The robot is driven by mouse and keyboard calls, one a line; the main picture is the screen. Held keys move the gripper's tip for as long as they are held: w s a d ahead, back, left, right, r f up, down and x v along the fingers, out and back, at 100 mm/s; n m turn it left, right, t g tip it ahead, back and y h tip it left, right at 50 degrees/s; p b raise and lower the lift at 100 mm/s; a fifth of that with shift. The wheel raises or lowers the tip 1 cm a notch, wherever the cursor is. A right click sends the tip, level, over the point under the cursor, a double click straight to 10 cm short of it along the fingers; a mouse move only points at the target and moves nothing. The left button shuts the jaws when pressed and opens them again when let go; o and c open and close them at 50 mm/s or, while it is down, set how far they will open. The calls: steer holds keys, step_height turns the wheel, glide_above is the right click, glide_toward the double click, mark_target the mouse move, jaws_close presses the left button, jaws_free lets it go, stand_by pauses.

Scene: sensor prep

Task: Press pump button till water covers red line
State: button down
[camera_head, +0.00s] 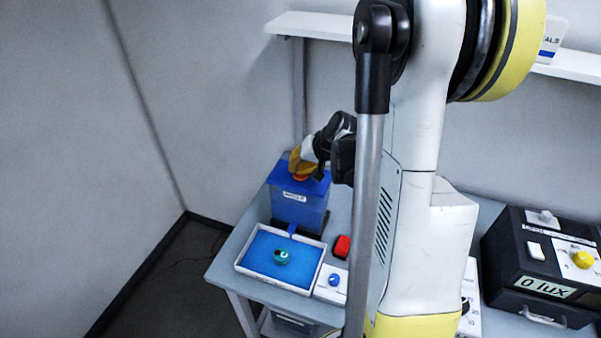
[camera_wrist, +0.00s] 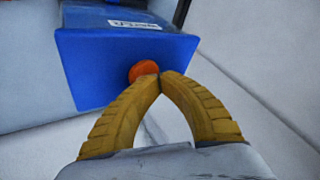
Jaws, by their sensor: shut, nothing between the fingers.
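A blue tank (camera_head: 300,213) with a white label, probably reading "WATER", stands at the back left of the table. An orange-red round button (camera_wrist: 144,70) is on its top and partly shows under my fingers in the head view (camera_head: 301,178). My gripper (camera_head: 297,168) is shut and empty, its yellow fingertips at the button; in the wrist view the tips (camera_wrist: 162,76) overlap the button's right edge. I cannot tell whether they touch or press it. A white-rimmed tray (camera_head: 262,280) holds blue water in front of the tank. No red line can be made out.
A small teal round object (camera_head: 281,257) is in the tray. Right of it are a red block (camera_head: 342,246) and a white box with a blue knob (camera_head: 334,280). A dark box reading "0 lux" (camera_head: 543,287) stands at the right. A shelf (camera_head: 318,26) hangs above.

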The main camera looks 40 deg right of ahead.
steer(key=shift+r, duration=0.1)
steer(key=shift+r+p, duration=0.8)
steer(key=shift+r, duration=0.25)
steer(key=shift+r+p, duration=1.8)
steer(key=shift+r, duration=0.75)
steer(key=shift+s+f, duration=0.1)
steer(key=shift+f, duration=0.05)
